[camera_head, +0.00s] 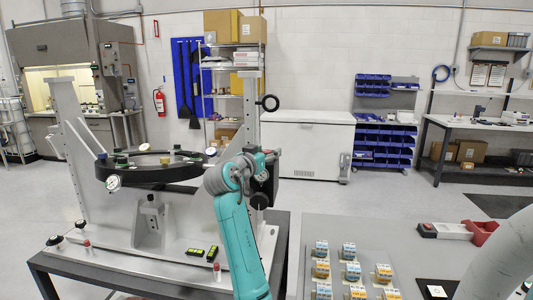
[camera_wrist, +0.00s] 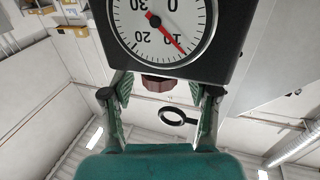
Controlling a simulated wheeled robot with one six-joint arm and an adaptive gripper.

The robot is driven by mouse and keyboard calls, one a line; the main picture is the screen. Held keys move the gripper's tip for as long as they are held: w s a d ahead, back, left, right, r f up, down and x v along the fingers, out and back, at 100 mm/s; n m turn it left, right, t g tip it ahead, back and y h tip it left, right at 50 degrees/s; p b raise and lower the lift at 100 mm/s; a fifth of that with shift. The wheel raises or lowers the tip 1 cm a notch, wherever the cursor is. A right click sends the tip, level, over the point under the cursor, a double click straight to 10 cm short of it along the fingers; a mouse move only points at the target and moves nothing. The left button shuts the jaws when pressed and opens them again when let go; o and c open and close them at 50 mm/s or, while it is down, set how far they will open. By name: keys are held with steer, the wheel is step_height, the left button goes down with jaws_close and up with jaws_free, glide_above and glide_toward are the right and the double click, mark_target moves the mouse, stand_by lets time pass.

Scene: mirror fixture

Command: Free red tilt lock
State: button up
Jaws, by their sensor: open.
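A dark red faceted knob (camera_wrist: 160,83) shows in the wrist view below a black gauge housing (camera_wrist: 228,50). My gripper (camera_wrist: 166,90) is open, with one finger on each side of the knob; I cannot tell whether either finger touches it. The gauge dial (camera_wrist: 165,22) is white with a red needle. In the head view my gripper (camera_head: 262,160) is at the fixture's right post (camera_head: 247,105), by a black block (camera_head: 263,186). My arm hides part of this area, and the red knob is not clear there.
A round black mirror ring (camera_head: 150,174) sits between the posts. A grey tray (camera_head: 335,260) holds several small blocks.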

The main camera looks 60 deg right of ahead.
jaws_close()
steer(key=shift+n+t, duration=0.3)
steer(key=shift+t, duration=0.2)
steer(key=n+t+y, duration=0.1)
steer(key=n+t, duration=0.1)
steer(key=t, duration=0.1)
steer(key=n+t+y, duration=0.1)
steer(key=n+t, duration=0.1)
steer(key=shift+s+d+t, duration=0.15)
steer(key=shift+s+t, duration=0.05)
steer(key=shift+t, duration=0.2)
steer(key=n+t+y, duration=0.4)
steer(key=t, duration=0.1)
steer(key=n+t+y, duration=0.2)
steer(key=y, duration=0.1)
steer(key=n+t+y, duration=0.1)
steer(key=n+y, duration=0.2)
steer(key=shift+d+t+y, duration=0.1)
steer(key=shift+t+y, duration=0.3)
steer(key=shift+n+t+y, duration=0.4)
steer(key=shift+n+y, duration=1.5)
steer(key=shift+y, duration=1)
